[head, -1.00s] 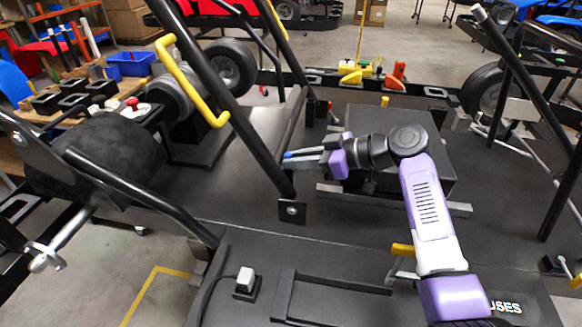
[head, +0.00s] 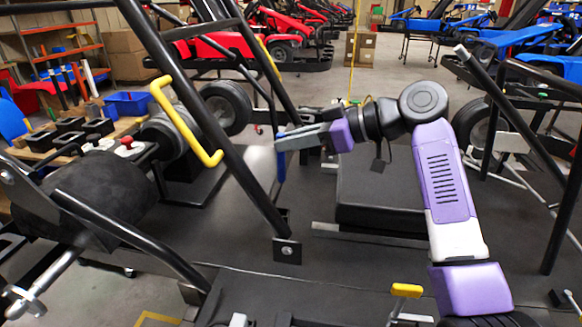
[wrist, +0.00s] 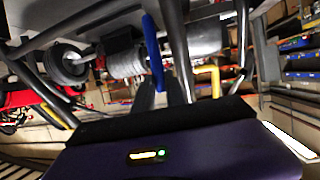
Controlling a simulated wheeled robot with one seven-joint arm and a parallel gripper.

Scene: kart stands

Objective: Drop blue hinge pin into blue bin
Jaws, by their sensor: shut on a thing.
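My gripper (head: 284,142) is shut on the blue hinge pin (head: 281,158), a thin blue rod that hangs upright from the fingertips. It is held in the air near the slanted black frame bar. The pin also shows in the wrist view (wrist: 152,50), rising from between the dark fingers (wrist: 160,92). The blue bin (head: 130,103) stands on the wooden bench at the left, beyond the frame bars and well to the left of my gripper. Its inside is mostly hidden.
A thick black bar (head: 205,115) with a yellow handle (head: 188,125) slants between my gripper and the bench. A wheel (head: 227,107) stands behind it. Black trays (head: 70,140) lie on the bench near the blue bin. A dark box (head: 380,190) sits below my arm.

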